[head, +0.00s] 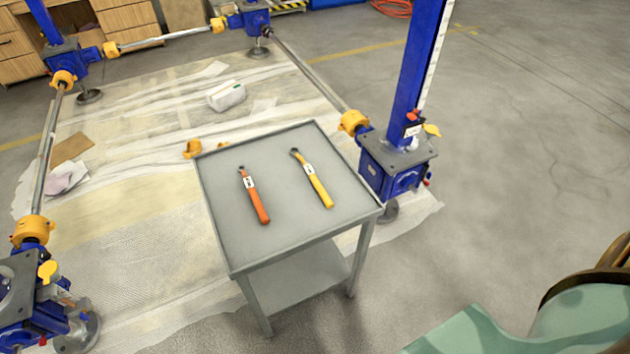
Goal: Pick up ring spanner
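Two hand tools lie apart on a grey metal table (285,249). The one on the left has an orange handle (258,206) and a dark head at its far end. The one on the right has a yellow handle (321,191) and a dark head at its far end. Each carries a small white label with dark marks. The heads are too small to tell for sure which is the ring spanner. Neither of my grippers shows in the head view, and nothing touches the tools.
A blue screw jack (393,166) with a tall post stands close at the table's right edge. Another blue jack (38,317) is at lower left. Shafts with yellow couplings link several jacks. A white bottle (226,96) lies on the floor sheeting behind. Floor at right is open.

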